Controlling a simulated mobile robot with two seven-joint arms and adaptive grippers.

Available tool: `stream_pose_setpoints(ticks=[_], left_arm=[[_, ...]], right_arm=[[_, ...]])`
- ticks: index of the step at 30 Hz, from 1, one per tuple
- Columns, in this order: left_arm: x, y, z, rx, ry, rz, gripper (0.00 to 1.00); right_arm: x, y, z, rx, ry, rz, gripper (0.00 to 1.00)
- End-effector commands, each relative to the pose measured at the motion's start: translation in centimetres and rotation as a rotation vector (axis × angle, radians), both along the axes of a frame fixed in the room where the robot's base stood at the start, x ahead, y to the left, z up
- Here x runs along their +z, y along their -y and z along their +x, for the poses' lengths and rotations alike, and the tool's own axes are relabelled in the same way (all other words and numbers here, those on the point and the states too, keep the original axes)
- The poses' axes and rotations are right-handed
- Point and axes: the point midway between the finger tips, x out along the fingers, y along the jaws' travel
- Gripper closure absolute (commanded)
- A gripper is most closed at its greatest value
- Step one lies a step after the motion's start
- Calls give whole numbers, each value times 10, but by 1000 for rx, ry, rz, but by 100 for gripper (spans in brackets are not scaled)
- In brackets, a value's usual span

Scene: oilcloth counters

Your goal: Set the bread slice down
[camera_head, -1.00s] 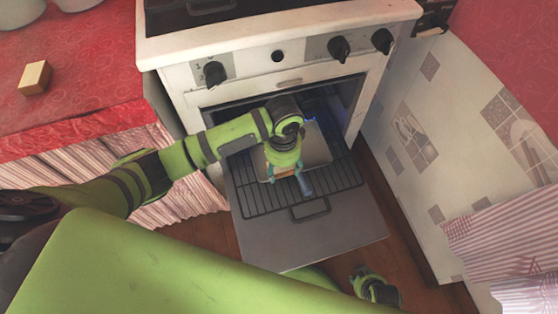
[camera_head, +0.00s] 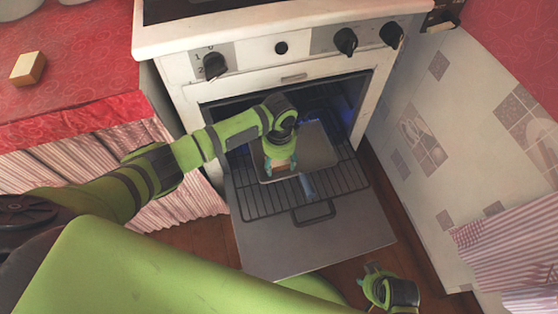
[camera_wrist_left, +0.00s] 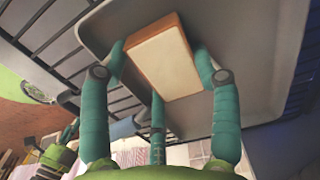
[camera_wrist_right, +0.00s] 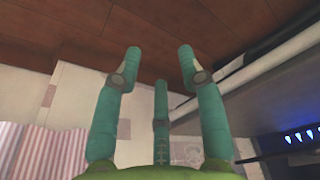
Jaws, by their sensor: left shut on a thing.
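The bread slice (camera_wrist_left: 162,58) has a pale face and a brown crust. In the left wrist view it is between the teal fingers of my left gripper (camera_wrist_left: 160,65), which is shut on it. The grey baking tray (camera_wrist_left: 235,85) is right behind the slice; I cannot tell whether they touch. In the head view my left gripper (camera_head: 281,168) points down over the tray (camera_head: 318,148) inside the oven mouth and hides most of the slice. My right gripper (camera_head: 373,274) is low near the floor; the right wrist view shows its fingers apart and empty.
The tray sits on a wire rack (camera_head: 347,178) in the open oven, with a blue handle (camera_head: 307,186) towards me. The lowered oven door (camera_head: 310,240) lies below. The white stove frames the opening closely. A tan block (camera_head: 28,68) is on the red counter (camera_head: 75,85).

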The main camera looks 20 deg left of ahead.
Motion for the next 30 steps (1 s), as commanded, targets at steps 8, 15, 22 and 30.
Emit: stream_pose_setpoints(ticks=[8,15,22,30], left_arm=[[-3,0,0,1,0,0,14],[-3,0,0,1,-1,1,14],[6,0,0,0,0,0,14],[45,0,1,1,1,0,14]], right_arm=[[1,0,1,0,2,0,60],[1,0,1,0,2,0,60],[3,0,1,0,6,1,60],[-30,3,-18,4,-26,-3,60]])
